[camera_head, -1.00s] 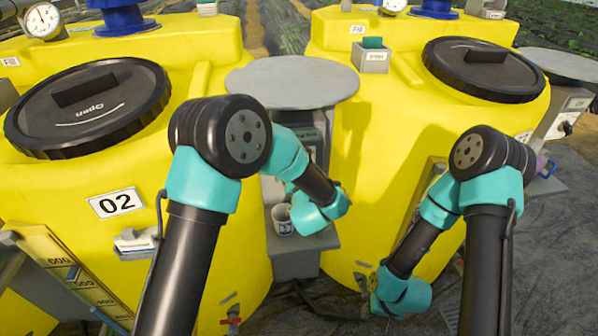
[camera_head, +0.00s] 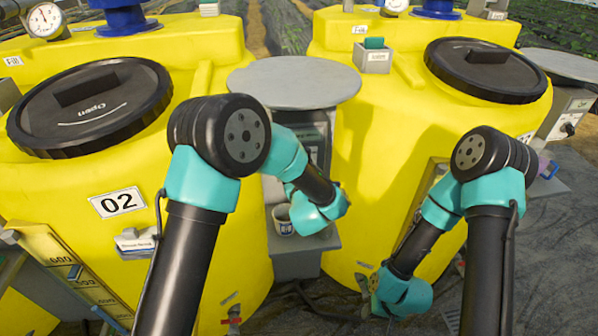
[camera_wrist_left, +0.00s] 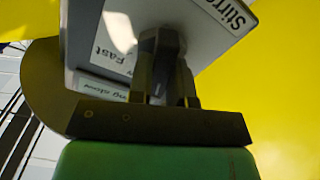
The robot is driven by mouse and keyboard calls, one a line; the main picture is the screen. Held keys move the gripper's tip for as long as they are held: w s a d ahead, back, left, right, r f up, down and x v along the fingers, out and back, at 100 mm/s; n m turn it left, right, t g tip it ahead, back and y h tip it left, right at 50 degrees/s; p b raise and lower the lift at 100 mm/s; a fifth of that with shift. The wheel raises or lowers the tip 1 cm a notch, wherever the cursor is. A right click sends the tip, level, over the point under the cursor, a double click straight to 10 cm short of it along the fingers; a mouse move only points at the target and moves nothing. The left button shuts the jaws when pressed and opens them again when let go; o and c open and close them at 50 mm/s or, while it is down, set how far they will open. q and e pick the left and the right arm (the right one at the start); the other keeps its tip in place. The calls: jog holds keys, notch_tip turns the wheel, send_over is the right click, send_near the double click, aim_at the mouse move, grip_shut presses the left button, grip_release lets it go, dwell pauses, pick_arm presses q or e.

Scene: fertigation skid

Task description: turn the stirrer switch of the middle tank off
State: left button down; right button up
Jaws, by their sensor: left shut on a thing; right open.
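The middle tank (camera_head: 215,215), yellow and labelled 02, stands at left in the head view. A grey stirrer control box shows up close in the left wrist view (camera_wrist_left: 215,40), with the words Fast and, lower, a partly hidden label ending in "slow". My left gripper (camera_wrist_left: 168,78) is shut on the dark stirrer switch (camera_wrist_left: 162,42) on its face. The switch's exact pointing is hard to read, and no off mark shows. In the head view my left wrist hides these jaws. My right gripper (camera_head: 368,283) is open, low before the right-hand tank (camera_head: 370,215).
A grey round plate (camera_head: 295,80) sits above the space between the tanks. A white mug (camera_head: 283,222) stands on a grey shelf (camera_head: 320,240) close beside my left wrist. A scale board (camera_head: 70,265) stands at lower left. Dark ground is open at right.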

pick_arm(q)
jog(key=n, duration=0.4)
jog(key=shift+a+f+n, duration=0.1)
jog(key=shift+n, duration=0.2)
dwell(0.4)
jog(key=c, duration=1.1)
grip_release()
jog(key=shift+o, duration=0.2)
jog(key=s+d, duration=0.2)
jog(key=s, duration=1.5)
jog(key=shift+s+d, duration=0.15)
jog(key=shift+d, duration=0.1)
